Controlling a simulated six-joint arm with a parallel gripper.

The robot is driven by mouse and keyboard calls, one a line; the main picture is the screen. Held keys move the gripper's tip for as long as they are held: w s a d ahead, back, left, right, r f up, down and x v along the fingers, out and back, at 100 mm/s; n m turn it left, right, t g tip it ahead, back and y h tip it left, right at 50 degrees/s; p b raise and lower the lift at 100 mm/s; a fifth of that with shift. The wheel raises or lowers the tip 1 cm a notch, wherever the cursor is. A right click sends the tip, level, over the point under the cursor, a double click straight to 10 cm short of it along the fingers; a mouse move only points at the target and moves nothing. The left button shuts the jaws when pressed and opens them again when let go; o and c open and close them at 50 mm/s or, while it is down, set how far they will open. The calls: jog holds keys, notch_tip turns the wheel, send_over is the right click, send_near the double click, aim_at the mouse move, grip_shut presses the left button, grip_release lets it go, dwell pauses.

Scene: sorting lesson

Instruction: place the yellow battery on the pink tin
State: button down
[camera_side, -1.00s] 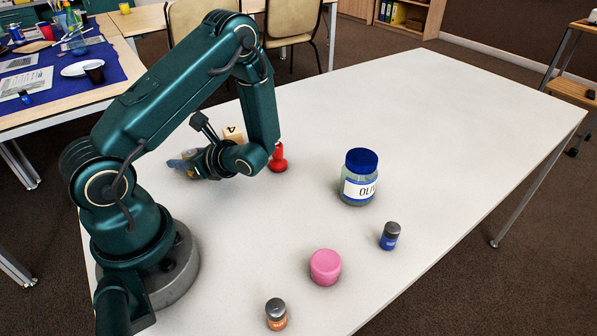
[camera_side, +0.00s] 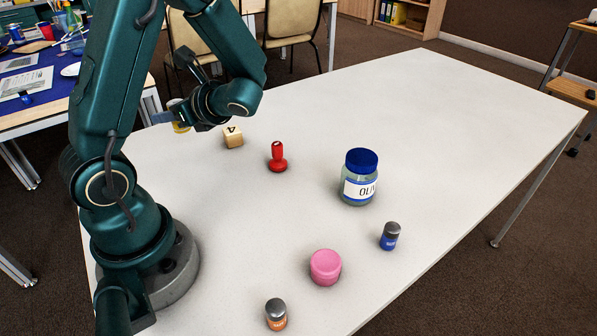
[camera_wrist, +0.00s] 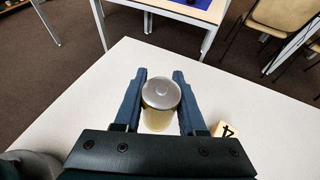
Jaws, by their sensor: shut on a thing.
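My gripper (camera_side: 172,119) is raised above the table's far left part. It is shut on the yellow battery, which has a grey top (camera_wrist: 161,93) and a pale yellow side (camera_wrist: 157,119). In the wrist view the battery sits upright between the two blue fingers. In the side view only a little of the yellow battery (camera_side: 181,126) shows beside the fingers. The pink tin (camera_side: 325,267) stands on the near part of the table, well away from my gripper, with nothing on its top.
A wooden cube marked 4 (camera_side: 233,137) and a red stamp-like piece (camera_side: 277,158) stand near my gripper. A jar with a blue lid (camera_side: 359,178) stands mid-table. A blue battery (camera_side: 390,236) and an orange battery (camera_side: 276,314) flank the tin. The table's right side (camera_side: 470,120) is clear.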

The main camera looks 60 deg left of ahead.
notch_tip(320, 180, up, 9)
jog(key=n+h, duration=2.6)
jog(key=n, duration=0.2)
send_over(325, 267)
jog(key=d, duration=0.1)
jog(key=shift+t, duration=0.4)
jog(key=f, duration=1.2)
jog(key=shift+d+f, duration=0.1)
jog(key=shift+d, duration=0.1)
jog(key=shift+y, duration=0.3)
jog(key=shift+d+f, duration=0.15)
jog(key=shift+f, duration=0.95)
jog(key=shift+d+f, duration=0.1)
jog(key=shift+f, duration=0.95)
